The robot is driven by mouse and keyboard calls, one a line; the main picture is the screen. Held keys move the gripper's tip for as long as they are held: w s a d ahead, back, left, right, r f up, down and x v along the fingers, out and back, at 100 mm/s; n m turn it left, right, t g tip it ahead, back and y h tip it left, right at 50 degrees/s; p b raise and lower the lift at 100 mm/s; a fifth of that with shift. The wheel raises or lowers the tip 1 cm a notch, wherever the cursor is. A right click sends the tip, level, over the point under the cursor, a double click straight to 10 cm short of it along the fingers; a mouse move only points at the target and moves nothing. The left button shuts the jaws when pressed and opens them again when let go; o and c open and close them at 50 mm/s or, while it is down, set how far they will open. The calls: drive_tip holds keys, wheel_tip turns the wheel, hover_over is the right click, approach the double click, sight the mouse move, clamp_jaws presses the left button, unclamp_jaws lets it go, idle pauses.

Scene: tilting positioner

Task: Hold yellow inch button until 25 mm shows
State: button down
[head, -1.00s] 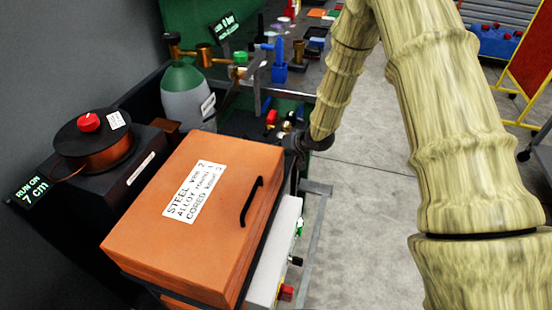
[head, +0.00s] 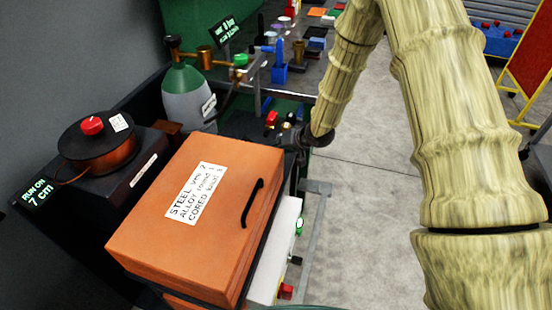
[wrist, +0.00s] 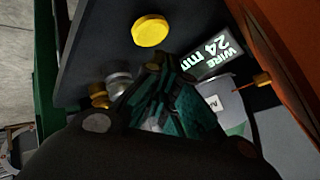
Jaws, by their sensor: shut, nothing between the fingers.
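The yellow inch button (wrist: 150,30) is a round cap on a dark panel at the top of the wrist view. Beside it, a small display (wrist: 213,55) reads "WIRE 24 mm". My gripper (wrist: 157,66) is shut and empty, its dark green fingers pointing at the panel just below the button in the picture. A narrow strip of panel seems to show between fingertips and button, with no clear contact. In the head view my wrist is partly seen behind the orange box, and the fingers and button are hidden.
The orange box (head: 228,190) with a black handle stands close to my wrist. A wire spool (head: 100,150) with a red knob and a "RUN ON 7 cm" display (head: 38,194) are at left. A grey-green gas cylinder (head: 188,98) stands behind.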

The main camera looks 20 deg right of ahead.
drive_tip(key=shift+r+p, duration=1.7)
drive_tip(key=shift+r, duration=0.55)
